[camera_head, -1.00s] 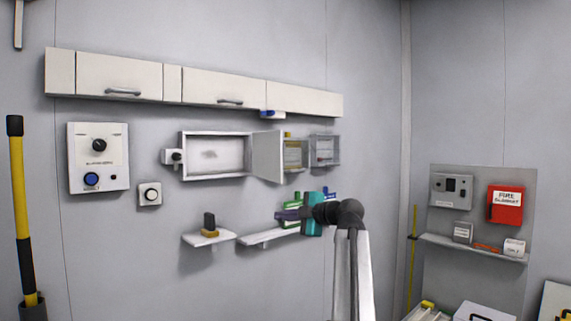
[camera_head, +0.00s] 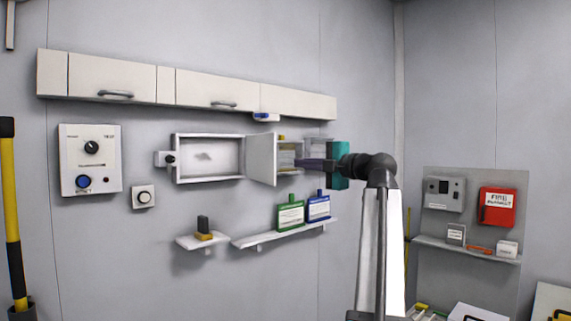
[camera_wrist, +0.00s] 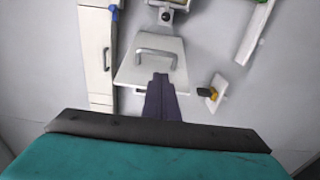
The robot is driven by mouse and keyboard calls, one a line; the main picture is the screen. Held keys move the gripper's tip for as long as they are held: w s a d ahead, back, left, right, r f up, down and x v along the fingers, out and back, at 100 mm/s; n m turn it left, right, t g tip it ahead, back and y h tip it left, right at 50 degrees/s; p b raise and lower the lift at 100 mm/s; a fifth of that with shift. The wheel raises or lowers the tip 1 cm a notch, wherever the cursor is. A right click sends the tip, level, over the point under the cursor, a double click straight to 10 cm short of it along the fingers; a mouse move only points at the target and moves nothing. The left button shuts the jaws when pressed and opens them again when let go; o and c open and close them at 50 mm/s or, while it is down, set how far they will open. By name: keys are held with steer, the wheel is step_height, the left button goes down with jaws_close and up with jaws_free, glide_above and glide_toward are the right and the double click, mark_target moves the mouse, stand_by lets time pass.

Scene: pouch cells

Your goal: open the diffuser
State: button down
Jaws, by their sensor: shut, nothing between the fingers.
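No label I can read marks the diffuser, so I cannot tell which thing it is. A white wall box (camera_head: 210,157) has its door panel (camera_head: 261,159) swung out from the wall. In the wrist view this door (camera_wrist: 137,72) shows a grey bar handle (camera_wrist: 158,54). My gripper (camera_head: 299,163) is shut and empty, right of the door in the head view. Its dark purple fingers (camera_wrist: 160,78) overlap the door's lower part in the wrist view; I cannot tell whether they touch it. A small case with a yellow top (camera_head: 287,155) is partly hidden by door and fingers.
Wall cabinets (camera_head: 210,91) run above the box. Below are a shelf (camera_head: 255,239) with green (camera_head: 290,216) and blue (camera_head: 318,207) pouches and a small shelf (camera_head: 190,242) with a dark block. A knob panel (camera_head: 90,175) hangs left. The wall between box and shelves is clear.

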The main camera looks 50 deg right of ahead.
steer(key=p, duration=0.4)
glide_toward(265, 158)
steer(key=w+d+f, duration=0.1)
steer(key=w+d, duration=0.1)
steer(key=w, duration=0.3)
steer(key=shift+w+d+f, duration=0.1)
steer(key=shift+w+d, duration=0.1)
steer(key=shift+w+f+b, duration=0.1)
steer(key=shift+w+b, duration=0.1)
steer(key=shift+b, duration=0.45)
